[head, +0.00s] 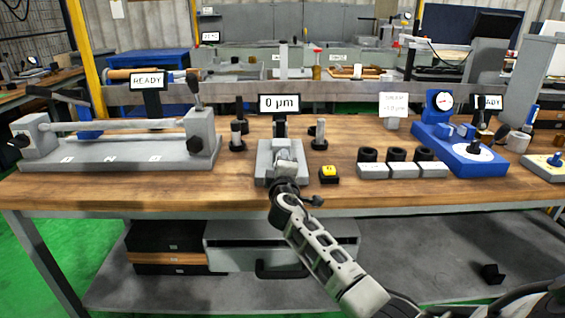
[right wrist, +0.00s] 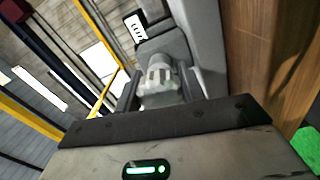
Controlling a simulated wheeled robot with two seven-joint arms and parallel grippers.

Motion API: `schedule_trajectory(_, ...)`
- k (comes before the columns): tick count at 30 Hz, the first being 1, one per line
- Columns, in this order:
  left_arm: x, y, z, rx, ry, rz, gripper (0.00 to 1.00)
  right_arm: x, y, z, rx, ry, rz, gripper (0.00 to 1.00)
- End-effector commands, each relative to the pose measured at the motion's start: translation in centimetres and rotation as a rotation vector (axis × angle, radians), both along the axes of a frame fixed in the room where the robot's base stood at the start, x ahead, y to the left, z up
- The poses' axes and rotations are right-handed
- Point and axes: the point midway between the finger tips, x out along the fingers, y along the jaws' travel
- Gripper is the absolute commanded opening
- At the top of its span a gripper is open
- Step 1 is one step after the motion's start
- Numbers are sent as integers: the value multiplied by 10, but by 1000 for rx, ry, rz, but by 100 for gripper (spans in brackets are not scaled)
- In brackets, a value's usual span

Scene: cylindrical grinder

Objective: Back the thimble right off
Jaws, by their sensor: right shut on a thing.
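A small grey measuring stand (head: 264,163) sits near the front edge of the wooden bench, under a display (head: 279,103) reading "0 µm". My right gripper (head: 286,177) reaches in from the front and hides most of the thimble in the head view. In the right wrist view the thimble (right wrist: 160,77) is a pale grey ridged knob in front of the stand's grey body. My right gripper (right wrist: 163,90) is shut on it, one finger on each side. My left gripper is not in view.
A yellow button box (head: 329,172) stands just right of the stand. Dark posted pieces (head: 237,134) flank it, and black rings (head: 396,154) on white blocks are farther right. A long grey bench fixture (head: 120,153) is on the left, a blue gauge stand (head: 455,145) on the right.

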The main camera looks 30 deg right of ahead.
Motion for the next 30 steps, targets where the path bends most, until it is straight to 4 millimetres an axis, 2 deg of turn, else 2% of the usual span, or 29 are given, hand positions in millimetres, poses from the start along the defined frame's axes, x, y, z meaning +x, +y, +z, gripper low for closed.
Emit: schedule_trajectory(30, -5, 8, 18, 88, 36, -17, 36, 0, 1, 3, -824, 508, 0, 16)
